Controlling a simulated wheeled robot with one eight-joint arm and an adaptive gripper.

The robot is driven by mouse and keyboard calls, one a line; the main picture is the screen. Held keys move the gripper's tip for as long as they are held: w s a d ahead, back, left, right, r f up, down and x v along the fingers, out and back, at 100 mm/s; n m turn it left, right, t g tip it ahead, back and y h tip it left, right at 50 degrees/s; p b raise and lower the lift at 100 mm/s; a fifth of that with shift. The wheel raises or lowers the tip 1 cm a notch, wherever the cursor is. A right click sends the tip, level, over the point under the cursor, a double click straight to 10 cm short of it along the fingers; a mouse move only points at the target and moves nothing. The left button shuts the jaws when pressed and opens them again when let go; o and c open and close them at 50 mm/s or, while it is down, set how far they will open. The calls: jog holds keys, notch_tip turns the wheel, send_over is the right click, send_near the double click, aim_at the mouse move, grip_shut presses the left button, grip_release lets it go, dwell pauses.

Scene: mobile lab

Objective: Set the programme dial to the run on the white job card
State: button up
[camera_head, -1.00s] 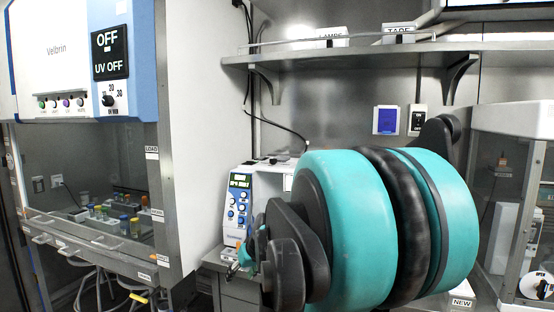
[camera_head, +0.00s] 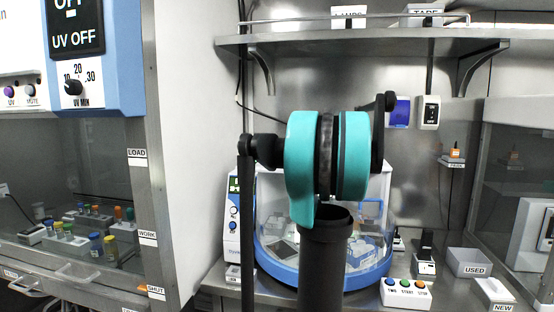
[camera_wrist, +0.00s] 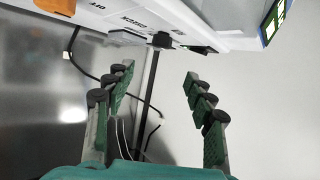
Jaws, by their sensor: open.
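My gripper (camera_wrist: 157,82) is open in the wrist view, with nothing between its fingers. I cannot tell if this knob is the programme dial. In the head view, a white and blue instrument (camera_head: 233,222) with a lit display and blue buttons stands beside the cabinet, partly behind my arm. My gripper is not discernible in the head view. I cannot make out a white job card with readable writing.
A cabinet with a UV MIN knob (camera_head: 73,87) stands at left. A clear-walled machine with a blue base (camera_head: 275,275) is behind my arm. A three-button box (camera_head: 405,294) and a USED bin (camera_head: 469,262) sit on the bench at right. A shelf (camera_head: 340,38) runs above.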

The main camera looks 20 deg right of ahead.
jog(key=x, duration=1.5)
jog(key=shift+w+a+f, duration=0.1)
jog(key=shift+a, duration=0.1)
jog(key=shift+c, duration=0.3)
jog(key=c, duration=1.1)
